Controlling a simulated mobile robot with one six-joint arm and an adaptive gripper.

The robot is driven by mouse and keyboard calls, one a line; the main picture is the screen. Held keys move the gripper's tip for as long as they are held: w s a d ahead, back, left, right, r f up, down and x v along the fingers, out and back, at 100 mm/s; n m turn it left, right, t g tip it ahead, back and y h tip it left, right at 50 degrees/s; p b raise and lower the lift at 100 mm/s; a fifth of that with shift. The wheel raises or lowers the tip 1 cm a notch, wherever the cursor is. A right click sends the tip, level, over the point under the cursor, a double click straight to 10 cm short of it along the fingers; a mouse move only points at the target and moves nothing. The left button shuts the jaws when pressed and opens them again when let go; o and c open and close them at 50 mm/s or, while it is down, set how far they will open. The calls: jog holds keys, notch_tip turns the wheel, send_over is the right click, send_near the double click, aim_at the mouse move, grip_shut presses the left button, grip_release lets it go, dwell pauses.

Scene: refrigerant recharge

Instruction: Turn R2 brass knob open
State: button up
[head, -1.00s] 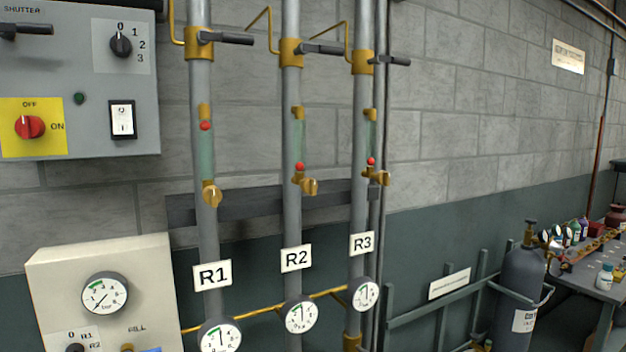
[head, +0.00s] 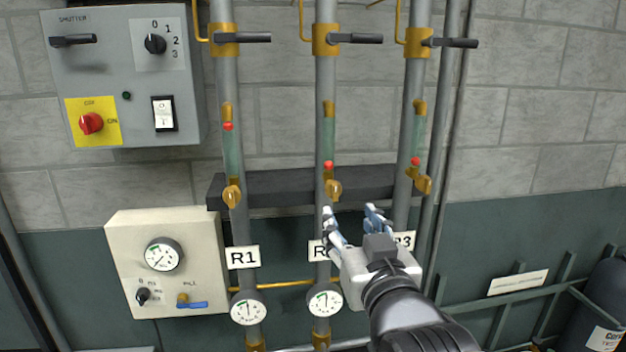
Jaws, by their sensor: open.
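The R2 brass knob (head: 334,190) sits on the middle grey pipe (head: 325,100), below a sight tube with a red ball (head: 328,165). My gripper (head: 352,212) is open and empty, below and slightly right of this knob. Its left fingertip appears close under the knob; whether it touches cannot be told. My gripper partly covers the R2 label (head: 316,250) and the R3 label (head: 407,238), and hides the R3 gauge.
The R1 brass knob (head: 232,195) is to the left and the R3 brass knob (head: 422,183) to the right. Black lever handles (head: 355,38) stick out above. A switch panel (head: 125,75) and a gauge box (head: 165,265) are at left. A grey cylinder (head: 605,300) stands at lower right.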

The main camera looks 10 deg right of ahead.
aim_at(336, 194)
jog(key=w+p, duration=0.5)
jog(key=w, duration=0.9)
jog(key=shift+w+d, duration=0.1)
jog(key=shift+c, duration=0.5)
jog(key=c, duration=1)
